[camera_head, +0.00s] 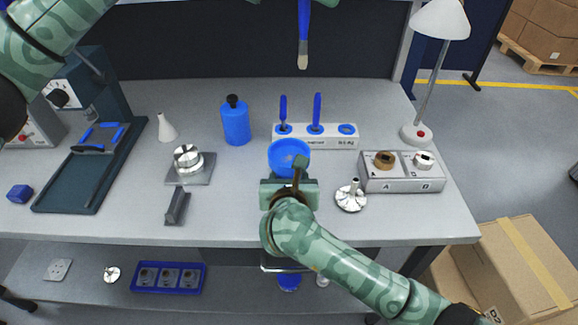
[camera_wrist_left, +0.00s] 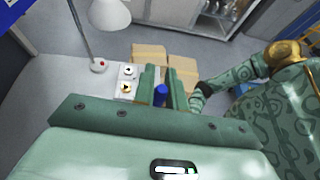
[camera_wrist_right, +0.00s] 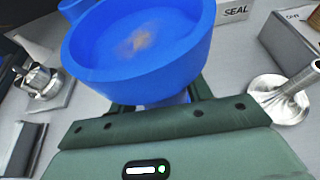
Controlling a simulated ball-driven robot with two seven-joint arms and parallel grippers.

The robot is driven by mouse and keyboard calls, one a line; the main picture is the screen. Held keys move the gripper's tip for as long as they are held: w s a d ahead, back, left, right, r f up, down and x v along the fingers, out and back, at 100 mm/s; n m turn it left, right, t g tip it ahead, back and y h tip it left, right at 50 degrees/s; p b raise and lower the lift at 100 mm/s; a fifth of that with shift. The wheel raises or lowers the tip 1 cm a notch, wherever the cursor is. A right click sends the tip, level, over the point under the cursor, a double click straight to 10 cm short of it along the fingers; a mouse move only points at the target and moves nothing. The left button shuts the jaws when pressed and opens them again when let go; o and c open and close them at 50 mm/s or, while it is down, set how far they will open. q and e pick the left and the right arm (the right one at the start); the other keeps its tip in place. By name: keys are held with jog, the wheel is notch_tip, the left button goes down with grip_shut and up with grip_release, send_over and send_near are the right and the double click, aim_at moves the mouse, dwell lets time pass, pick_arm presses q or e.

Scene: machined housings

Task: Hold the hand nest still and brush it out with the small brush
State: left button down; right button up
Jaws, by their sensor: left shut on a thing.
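The hand nest (camera_head: 289,152), a blue bowl, stands on the bench in front of the brush block. A tan dusty patch lies on its floor in the right wrist view (camera_wrist_right: 140,42). My right gripper (camera_wrist_right: 163,108) is low at the near side of the nest, its fingers spread wide around the lower part under the bowl; no firm grip shows. My left gripper (camera_wrist_left: 160,88) is shut on the small brush, whose blue handle (camera_wrist_left: 161,96) shows between its fingers. In the head view the brush (camera_head: 304,30) hangs bristles down, above and beyond the nest, apart from it.
A white block (camera_head: 350,142) with two blue-handled tools stands behind the nest. A blue bottle (camera_head: 236,122) and a metal fixture (camera_head: 188,165) stand left. A metal stemmed part (camera_head: 351,197) and an A/B tray (camera_head: 400,184) stand right, near a lamp (camera_head: 418,132).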

dwell(0.3)
pick_arm(q)
jog(key=shift+w+a+f, duration=0.5)
jog(key=shift+w+f, duration=0.55)
jog(key=shift+f, duration=3.9)
jog(key=shift+w+a+f, duration=0.45)
jog(key=shift+w+f, duration=0.55)
jog(key=shift+f, duration=3.95)
jog(key=s+r, duration=0.1)
jog(key=s, duration=0.3)
jog(key=w+r, duration=0.4)
jog(key=r, duration=0.2)
jog(key=shift+r, duration=0.25)
